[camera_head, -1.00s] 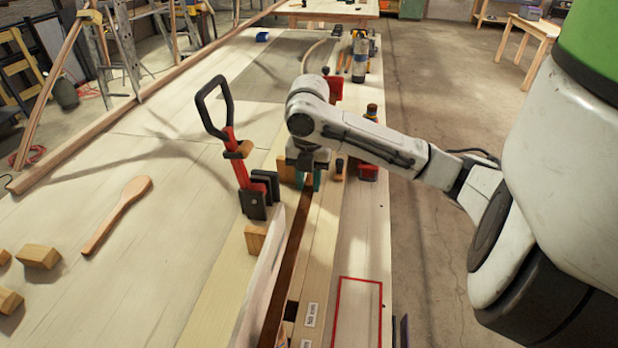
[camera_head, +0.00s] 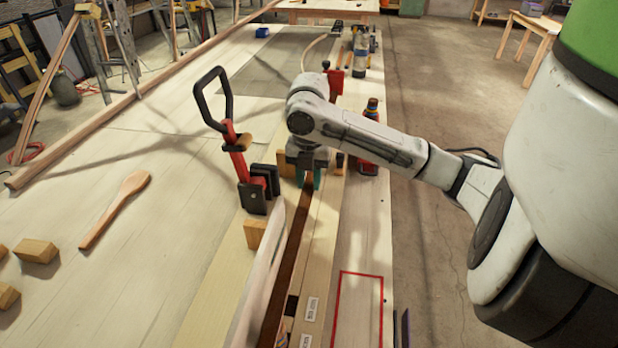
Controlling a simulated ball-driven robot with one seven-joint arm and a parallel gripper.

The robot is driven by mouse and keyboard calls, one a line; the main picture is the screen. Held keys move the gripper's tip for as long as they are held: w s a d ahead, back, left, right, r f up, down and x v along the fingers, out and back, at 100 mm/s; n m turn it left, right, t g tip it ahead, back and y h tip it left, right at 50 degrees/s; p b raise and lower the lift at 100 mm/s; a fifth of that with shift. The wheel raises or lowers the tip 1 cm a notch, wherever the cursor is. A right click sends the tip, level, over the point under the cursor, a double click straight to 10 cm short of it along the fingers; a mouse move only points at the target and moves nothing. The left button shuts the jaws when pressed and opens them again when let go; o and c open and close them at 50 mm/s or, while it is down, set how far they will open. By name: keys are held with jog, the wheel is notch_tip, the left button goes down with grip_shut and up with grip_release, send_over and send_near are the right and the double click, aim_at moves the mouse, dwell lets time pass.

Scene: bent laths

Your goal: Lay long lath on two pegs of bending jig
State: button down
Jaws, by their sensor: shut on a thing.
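My gripper (camera_head: 309,181), with teal fingertips, points down and is shut at the far end of a long dark brown lath (camera_head: 289,255). The lath runs from the fingers toward the bottom of the picture, where its near end is out of view. Whether it touches the boards below is unclear. Two small wooden blocks, one near (camera_head: 255,234) and one far (camera_head: 286,163), stand left of the lath; I cannot tell whether they belong to the bending jig. No pegs can be made out clearly.
A red and black clamp (camera_head: 238,160) stands left of my gripper. A pale upright strip (camera_head: 264,275) runs beside the lath. A red-outlined rectangle (camera_head: 359,272) marks the bench at right. Bottles and tools stand beyond my arm. A wooden spoon (camera_head: 117,208) and blocks lie left.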

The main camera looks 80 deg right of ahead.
jog(key=shift+f, duration=0.3)
jog(key=c, duration=0.6)
grip_release()
jog(key=shift+r, duration=0.15)
jog(key=shift+r+p, duration=2)
jog(key=shift+r, duration=0.85)
jog(key=shift+r, duration=0.1)
notch_tip(320, 180, up, 7)
jog(key=p, duration=0.3)
